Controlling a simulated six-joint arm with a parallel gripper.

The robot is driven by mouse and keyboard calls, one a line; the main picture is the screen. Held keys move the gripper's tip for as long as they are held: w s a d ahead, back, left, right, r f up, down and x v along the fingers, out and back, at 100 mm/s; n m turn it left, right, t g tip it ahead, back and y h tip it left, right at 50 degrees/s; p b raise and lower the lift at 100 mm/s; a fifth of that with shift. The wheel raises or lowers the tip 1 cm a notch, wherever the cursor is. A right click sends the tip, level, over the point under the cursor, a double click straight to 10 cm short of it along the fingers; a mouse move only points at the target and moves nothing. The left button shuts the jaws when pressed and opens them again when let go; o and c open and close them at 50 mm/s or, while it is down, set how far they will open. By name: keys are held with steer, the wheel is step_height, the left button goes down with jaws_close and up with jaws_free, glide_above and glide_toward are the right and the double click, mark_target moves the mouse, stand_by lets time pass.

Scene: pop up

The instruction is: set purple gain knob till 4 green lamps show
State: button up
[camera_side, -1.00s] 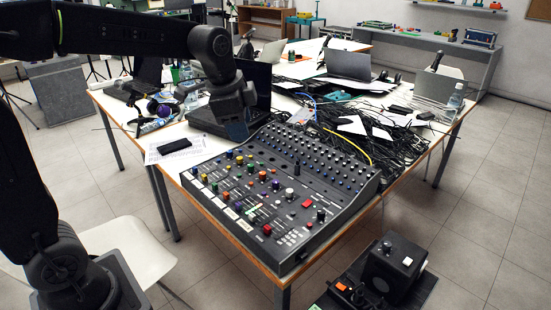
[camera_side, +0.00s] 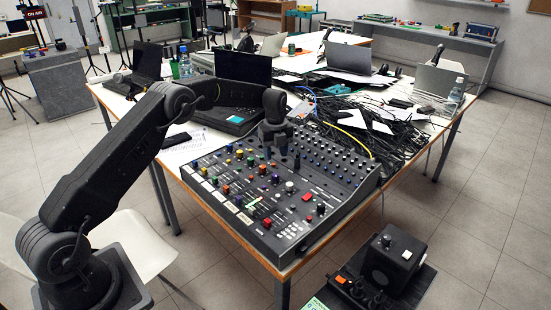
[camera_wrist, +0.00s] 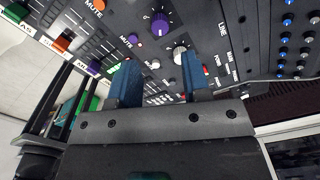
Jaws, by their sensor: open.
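The purple knob (camera_side: 275,178) is on the mixing console (camera_side: 318,228), right of the middle of the coloured knobs. In the wrist view the purple knob (camera_wrist: 160,24) has a white pointer line and a printed scale around it. My gripper (camera_side: 276,153) points down over the console, just behind the purple knob. In the wrist view the two blue fingers of my gripper (camera_wrist: 160,77) are apart with nothing between them. The purple knob is beyond the fingertips, apart from them. I cannot make out how many green lamps are lit.
A white knob (camera_wrist: 180,54) is close to the fingertips. A red button (camera_side: 307,197) and a dark upright knob (camera_side: 320,209) are farther right. Coloured fader caps and knobs crowd the console's left. A laptop (camera_side: 240,82) and tangled cables (camera_side: 365,125) are behind.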

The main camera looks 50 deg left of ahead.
mark_target(275, 175)
step_height(275, 175, down, 9)
steer(key=shift+r, duration=0.15)
steer(key=c, duration=0.5)
steer(key=n, duration=0.4)
steer(key=shift+n, duration=0.4)
steer(key=shift+c, duration=0.2)
steer(key=n, duration=0.5)
steer(key=shift+n, duration=0.3)
steer(key=o, duration=0.8)
